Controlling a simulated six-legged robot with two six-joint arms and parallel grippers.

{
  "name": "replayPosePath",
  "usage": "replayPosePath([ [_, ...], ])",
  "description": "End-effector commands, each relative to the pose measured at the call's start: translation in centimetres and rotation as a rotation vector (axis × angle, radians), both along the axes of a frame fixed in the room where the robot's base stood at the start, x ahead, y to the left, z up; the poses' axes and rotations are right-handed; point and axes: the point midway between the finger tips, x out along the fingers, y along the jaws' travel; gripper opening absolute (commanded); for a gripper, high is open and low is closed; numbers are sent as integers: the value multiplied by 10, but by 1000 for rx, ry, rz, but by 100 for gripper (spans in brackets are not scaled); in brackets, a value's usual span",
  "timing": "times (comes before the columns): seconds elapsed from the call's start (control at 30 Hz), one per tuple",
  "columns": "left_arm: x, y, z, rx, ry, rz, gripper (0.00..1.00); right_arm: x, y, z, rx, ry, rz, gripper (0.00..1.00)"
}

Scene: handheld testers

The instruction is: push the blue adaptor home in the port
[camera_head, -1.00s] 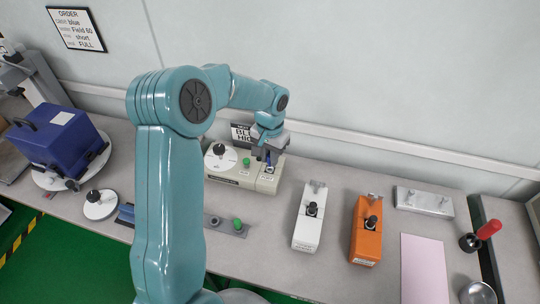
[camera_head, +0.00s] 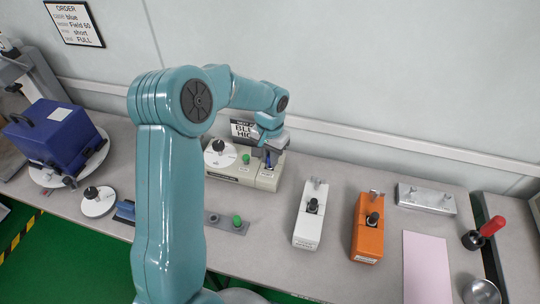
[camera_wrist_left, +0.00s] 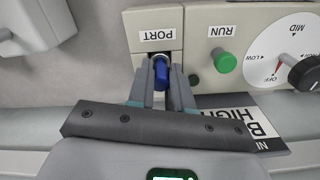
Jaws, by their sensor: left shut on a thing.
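The blue adaptor (camera_wrist_left: 161,76) is between the fingers of my left gripper (camera_wrist_left: 162,84) in the wrist view. My left gripper (camera_head: 269,160) is shut on it, over the right end of the beige tester (camera_head: 225,176) in the head view. The adaptor's far end is at the dark port (camera_wrist_left: 153,57), under the PORT label (camera_wrist_left: 157,36). How deep it sits in the port cannot be told. The fingers hide the adaptor's sides. My right gripper is not in view.
A green RUN button (camera_wrist_left: 225,61) and a white dial (camera_wrist_left: 286,58) are beside the port. A white tester (camera_head: 308,222) and an orange tester (camera_head: 366,228) stand to the right. A blue case (camera_head: 58,135) stands at the far left. The bench between the beige and white testers is bare.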

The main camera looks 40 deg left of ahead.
Motion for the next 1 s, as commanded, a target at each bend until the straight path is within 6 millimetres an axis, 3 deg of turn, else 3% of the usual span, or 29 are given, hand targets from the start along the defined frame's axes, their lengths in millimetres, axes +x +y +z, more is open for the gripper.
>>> replayPosePath([
  [0.73,0,0,-13,0,2,0,0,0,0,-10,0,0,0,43],
  [0.77,0,0,-13,0,2,0,23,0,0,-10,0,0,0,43],
  [0.83,-1,0,-13,-2,3,0,46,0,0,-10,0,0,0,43],
  [1.0,0,0,-13,-1,2,0,49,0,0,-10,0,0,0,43],
])
